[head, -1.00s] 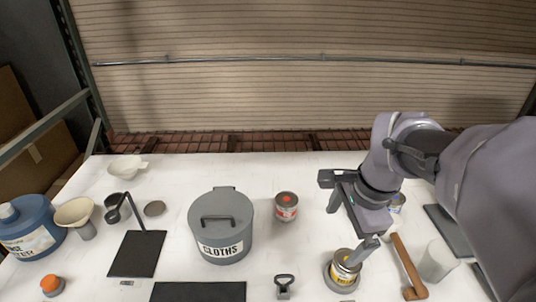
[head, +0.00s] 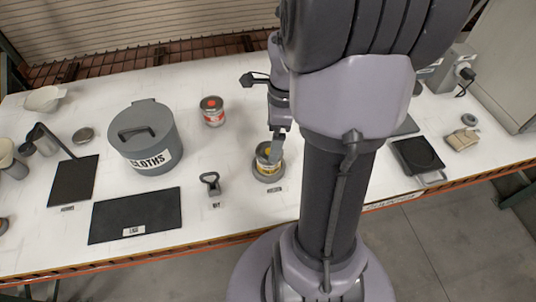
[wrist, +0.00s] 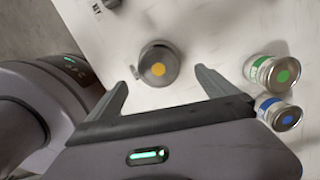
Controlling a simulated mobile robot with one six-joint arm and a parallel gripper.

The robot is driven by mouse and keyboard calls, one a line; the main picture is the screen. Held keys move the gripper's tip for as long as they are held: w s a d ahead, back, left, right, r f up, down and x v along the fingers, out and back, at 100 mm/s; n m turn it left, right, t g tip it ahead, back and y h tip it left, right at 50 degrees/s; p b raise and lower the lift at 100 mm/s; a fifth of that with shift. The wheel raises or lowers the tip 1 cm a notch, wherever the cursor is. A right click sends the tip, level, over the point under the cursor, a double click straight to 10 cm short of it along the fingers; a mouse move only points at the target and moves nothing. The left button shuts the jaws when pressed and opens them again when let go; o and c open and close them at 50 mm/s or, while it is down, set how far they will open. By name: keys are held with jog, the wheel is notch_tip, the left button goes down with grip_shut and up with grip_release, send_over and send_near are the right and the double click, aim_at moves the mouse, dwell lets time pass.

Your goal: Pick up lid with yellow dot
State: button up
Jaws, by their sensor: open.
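The lid with the yellow dot (wrist: 158,69) is a round grey metal disc facing the wrist camera. My gripper (wrist: 167,70) is open, with one fingertip on each side of the lid in the wrist view. I cannot tell whether the fingers touch it or how far above it they are.
A green-dot can (wrist: 272,71) and a blue-dot can (wrist: 280,113) stand right in the wrist view.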

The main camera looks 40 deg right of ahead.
aim_at(262, 151)
jog(key=f, duration=0.1)
jog(key=f+b, duration=0.1)
jog(key=f, duration=0.1)
jog(key=f+b, duration=0.1)
jog(key=f, duration=0.1)
jog(key=shift+w+a+f, duration=0.15)
jog(key=shift+w+a, duration=0.05)
jog(key=shift+a, duration=0.2)
jog(key=c, duration=1.4)
